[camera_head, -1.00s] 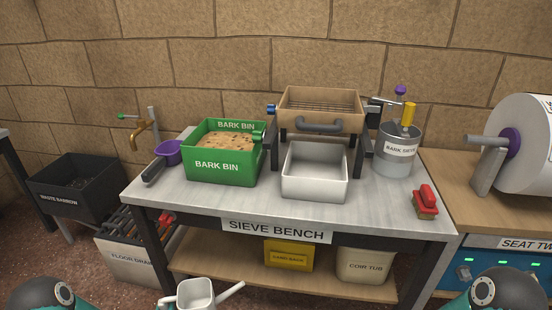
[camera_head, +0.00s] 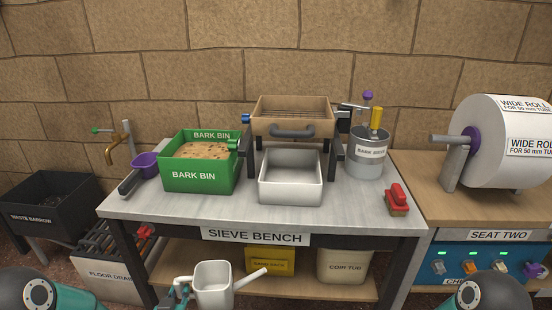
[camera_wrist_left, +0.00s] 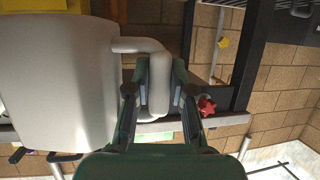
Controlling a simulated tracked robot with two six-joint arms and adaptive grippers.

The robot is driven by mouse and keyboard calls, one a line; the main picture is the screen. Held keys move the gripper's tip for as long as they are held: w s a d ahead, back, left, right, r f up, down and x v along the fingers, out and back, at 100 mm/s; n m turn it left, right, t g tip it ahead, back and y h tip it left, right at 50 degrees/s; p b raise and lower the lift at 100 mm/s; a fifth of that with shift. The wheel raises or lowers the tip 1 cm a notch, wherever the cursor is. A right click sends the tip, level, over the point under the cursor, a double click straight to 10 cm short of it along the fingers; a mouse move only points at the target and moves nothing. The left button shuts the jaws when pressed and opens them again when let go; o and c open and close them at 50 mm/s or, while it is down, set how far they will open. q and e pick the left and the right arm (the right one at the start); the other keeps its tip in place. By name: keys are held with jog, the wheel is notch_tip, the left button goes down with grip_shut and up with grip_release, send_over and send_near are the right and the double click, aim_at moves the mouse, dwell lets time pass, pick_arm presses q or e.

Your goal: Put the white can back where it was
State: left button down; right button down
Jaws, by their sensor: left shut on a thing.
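The white can (camera_head: 213,285) is a watering can with a long spout pointing up to the right. It shows at the bottom of the head view, in front of the sieve bench's lower shelf. My left gripper (camera_head: 182,288) is at its left side, on the handle. In the left wrist view the can's body (camera_wrist_left: 55,80) fills the left, and the gripper (camera_wrist_left: 160,92) is shut around the white handle (camera_wrist_left: 158,70). The can looks roughly upright and held in the air. My right gripper is out of view.
The sieve bench (camera_head: 130,206) carries a green bark bin (camera_head: 198,178), a white tray (camera_head: 290,192) and a red brush (camera_head: 398,198). Its lower shelf (camera_head: 320,288) holds a yellow bin (camera_head: 270,262) and a coir tub (camera_head: 344,266).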

aim_at(203, 269)
pick_arm(q)
jog(key=shift+m+h, duration=0.5)
jog(key=shift+h, duration=0.1)
jog(key=d+r, duration=0.1)
jog(key=d, duration=0.1)
jog(key=w+d+r, duration=0.1)
jog(key=r, duration=0.1)
jog(key=d+r, duration=0.1)
jog(key=d, duration=0.1)
jog(key=shift+w+d+r, duration=0.15)
jog(key=shift+w+d, duration=0.1)
jog(key=shift+d, duration=0.05)
jog(key=shift+s+d+f, duration=0.15)
jog(key=shift+s+f, duration=0.05)
jog(key=shift+f, duration=0.25)
jog(key=shift+s+f, duration=0.2)
jog(key=shift+f, duration=0.5)
jog(key=s+r+p, duration=0.2)
jog(key=r+p, duration=1.5)
jog(key=r, duration=0.1)
jog(key=s+r+p, duration=0.1)
jog(key=r+p, duration=1.6)
jog(key=r, duration=0.1)
jog(key=shift+s, duration=0.4)
